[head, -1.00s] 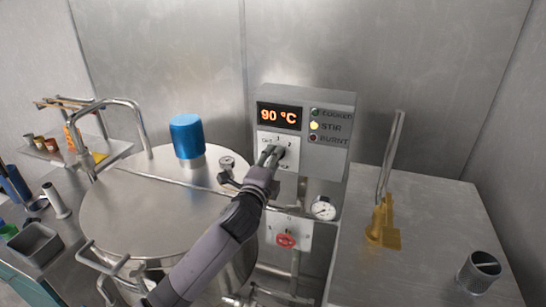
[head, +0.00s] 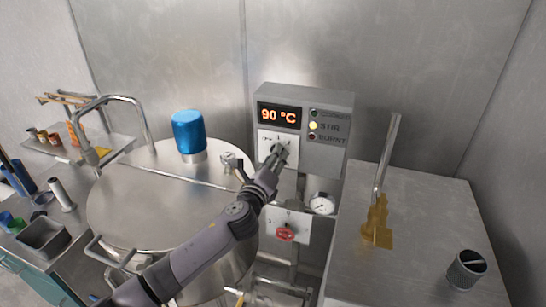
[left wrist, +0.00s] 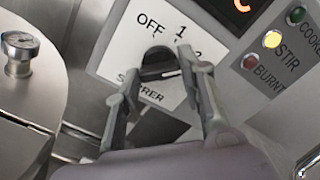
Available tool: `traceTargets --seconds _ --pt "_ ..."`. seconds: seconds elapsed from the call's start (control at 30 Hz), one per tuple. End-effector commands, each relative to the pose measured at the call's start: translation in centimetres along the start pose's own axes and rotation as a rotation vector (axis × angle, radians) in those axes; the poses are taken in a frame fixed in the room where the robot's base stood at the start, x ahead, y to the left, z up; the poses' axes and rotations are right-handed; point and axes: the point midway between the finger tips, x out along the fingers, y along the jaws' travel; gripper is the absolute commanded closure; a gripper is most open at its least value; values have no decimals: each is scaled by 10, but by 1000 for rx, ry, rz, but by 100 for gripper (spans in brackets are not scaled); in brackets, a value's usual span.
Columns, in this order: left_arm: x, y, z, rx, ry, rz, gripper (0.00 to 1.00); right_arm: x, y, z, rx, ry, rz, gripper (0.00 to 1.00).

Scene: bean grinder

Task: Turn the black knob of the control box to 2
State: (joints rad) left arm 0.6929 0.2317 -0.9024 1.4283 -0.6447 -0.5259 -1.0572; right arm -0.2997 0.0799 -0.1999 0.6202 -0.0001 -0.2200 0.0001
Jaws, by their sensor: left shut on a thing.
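The grey control box (head: 333,103) is on the back wall, with a lit display reading 90 °C. Its white dial plate (left wrist: 118,50) carries OFF at the left, 1 at the top and 2 at the right, partly covered by a finger. The black knob (left wrist: 157,57) sits in the middle of the plate, with a short white mark at its lower right edge. My left gripper (head: 277,155) is at the knob and shut on it, one finger on each side in the left wrist view (left wrist: 161,68). My right gripper is out of view.
A large steel kettle (head: 140,207) with a blue motor (head: 188,131) stands left of the box. A gauge (head: 321,204) and red valve (head: 286,235) are below it.

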Motion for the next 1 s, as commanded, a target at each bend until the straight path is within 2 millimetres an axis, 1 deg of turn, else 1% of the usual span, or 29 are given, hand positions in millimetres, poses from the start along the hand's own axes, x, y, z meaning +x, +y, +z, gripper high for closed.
traceTargets --seconds 0.2,0.6,0.63,0.9,0.93,1.0 --pt "0 2 -1 40 2 3 91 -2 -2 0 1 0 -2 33" --pt "0 2 -1 46 2 3 91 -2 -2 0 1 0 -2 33" --pt "0 2 -2 46 2 3 63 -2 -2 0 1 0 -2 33" --pt "0 1 -1 44 1 1 45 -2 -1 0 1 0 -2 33" --pt "0 1 -1 44 1 1 43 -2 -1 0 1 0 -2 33" --pt "0 1 0 43 1 1 43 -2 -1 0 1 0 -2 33"
